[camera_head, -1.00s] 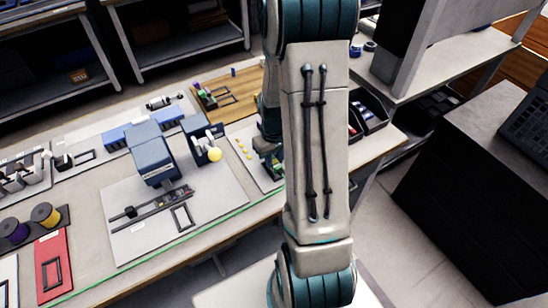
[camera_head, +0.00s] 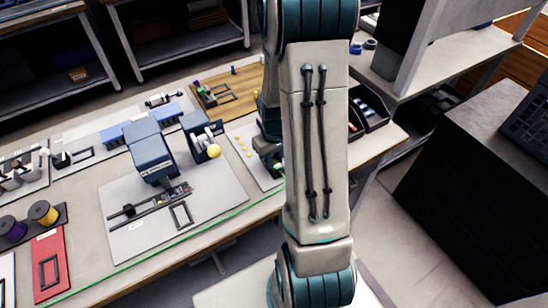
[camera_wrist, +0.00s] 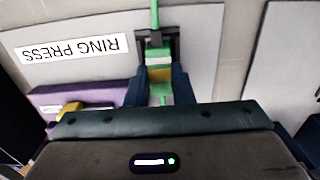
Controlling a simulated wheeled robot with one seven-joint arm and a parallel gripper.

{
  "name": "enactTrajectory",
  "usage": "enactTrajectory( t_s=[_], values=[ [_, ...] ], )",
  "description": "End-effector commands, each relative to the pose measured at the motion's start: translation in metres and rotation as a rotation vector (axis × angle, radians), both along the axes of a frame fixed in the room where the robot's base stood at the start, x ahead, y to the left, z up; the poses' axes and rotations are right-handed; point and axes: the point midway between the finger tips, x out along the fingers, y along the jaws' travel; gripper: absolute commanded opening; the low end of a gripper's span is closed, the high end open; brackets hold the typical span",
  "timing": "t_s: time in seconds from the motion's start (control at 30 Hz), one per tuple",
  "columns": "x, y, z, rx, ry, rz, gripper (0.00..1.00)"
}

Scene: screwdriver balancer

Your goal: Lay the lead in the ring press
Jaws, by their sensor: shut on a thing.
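My gripper (camera_wrist: 160,88) is shut on the lead (camera_wrist: 154,12), a thin green cable with a yellow band between the blue fingers. The lead runs away from the fingers, through or over a black forked holder (camera_wrist: 172,42); whether it rests on the holder is unclear. A label reading RING PRESS (camera_wrist: 70,50) lies upside down on the pale board beside it. A purple block with a yellow part (camera_wrist: 88,97) is left of the fingers, partly hidden by my gripper; it may be part of the press. In the head view my arm hides most of this area.
A pale mat with small yellow pieces (camera_head: 243,147) lies left of my arm. A blue machine (camera_head: 150,155) stands on a grey board further left, near a yellow ball (camera_head: 214,151). A black bin (camera_head: 368,108) is at the right bench end.

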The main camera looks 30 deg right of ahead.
Motion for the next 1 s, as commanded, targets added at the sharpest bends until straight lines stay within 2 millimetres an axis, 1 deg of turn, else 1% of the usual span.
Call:
enactTrajectory(
  t_s=[0.13,0.17,0.2,0.23,0.53,0.67,0.77,1.0],
  values=[
    [0.0,0.0,0.0,0.0,0.0,0.0,0.01],
    [0.0,0.0,0.0,0.0,0.0,0.0,0.29],
    [0.0,0.0,0.0,0.0,0.0,0.0,0.41],
    [0.0,0.0,0.0,0.0,0.0,0.0,0.47],
    [0.0,0.0,0.001,0.0,-0.001,0.0,0.47],
    [0.001,0.0,0.01,-0.001,-0.004,0.0,0.47],
    [0.001,0.0,0.024,-0.002,-0.005,0.0,0.47],
    [0.001,-0.001,0.072,-0.003,-0.007,0.0,0.47]
  ],
)
